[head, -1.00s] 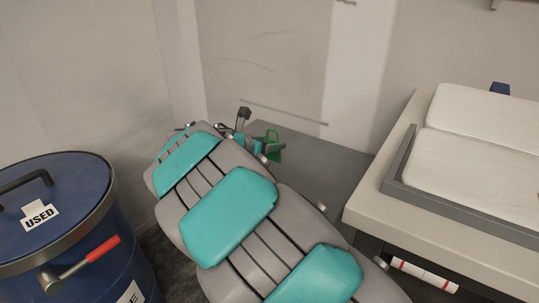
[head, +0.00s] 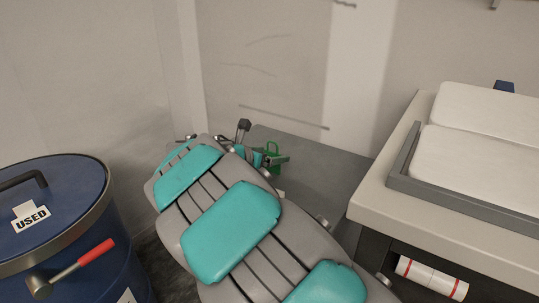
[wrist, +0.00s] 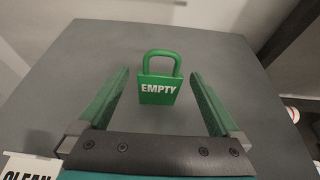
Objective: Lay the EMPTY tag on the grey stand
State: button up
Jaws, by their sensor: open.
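The green EMPTY tag (wrist: 159,88), shaped like a padlock with a loop, is on the grey stand (wrist: 225,60) in the wrist view. I cannot tell whether it lies flat or leans. My gripper (wrist: 160,95) is open, with one green-padded finger on each side of the tag and a clear gap on both sides. In the head view the grey stand (head: 325,165) is behind my arm, by the wall. A small green shape beside my gripper there is partly hidden, and I cannot tell tag from finger pads.
A white CLEAN label (wrist: 28,168) shows at the wrist view's lower left. A blue drum (head: 50,235) marked USED, with a red-gripped lever (head: 97,251), stands left. A bench (head: 400,200) with white pads in a grey tray (head: 470,213) stands right. The stand's surface around the tag looks clear.

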jog(key=shift+r, duration=0.1)
jog(key=v, duration=1.2)
jog(key=shift+a, duration=0.1)
